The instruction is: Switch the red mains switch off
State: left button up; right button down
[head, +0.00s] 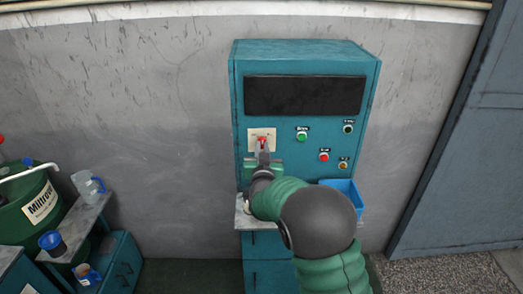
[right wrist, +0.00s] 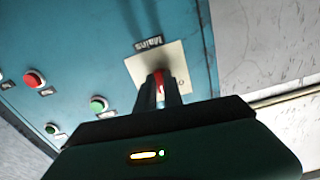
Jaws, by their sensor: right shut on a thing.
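The red mains switch (head: 262,139) sits on a pale plate on the left side of the teal control cabinet (head: 360,105). It also shows in the right wrist view (right wrist: 159,78), under a label reading "Mains". My right gripper (head: 263,150) reaches up to the plate. Its fingers (right wrist: 160,92) are closed around the red switch and hide most of it. The switch's exact position is hard to tell behind the fingers. My left gripper is in neither view.
Green (head: 302,135), red (head: 324,155) and other small buttons sit right of the switch. A blue tray (head: 345,187) stands below the panel. A green barrel (head: 25,205) and a small table with a jug (head: 88,184) are at left. A grey wall stands behind.

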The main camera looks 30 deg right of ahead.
jog(key=n, duration=0.4)
jog(key=shift+r+n+p, duration=0.2)
jog(key=shift+n+p, duration=0.1)
jog(key=n+p, duration=0.1)
jog(key=n, duration=0.4)
jog(key=shift+n, duration=0.4)
jog(key=c, duration=1.8)
grip_release()
jog(key=o, duration=0.3)
jog(key=shift+w+f, duration=0.15)
jog(key=shift+o, duration=0.2)
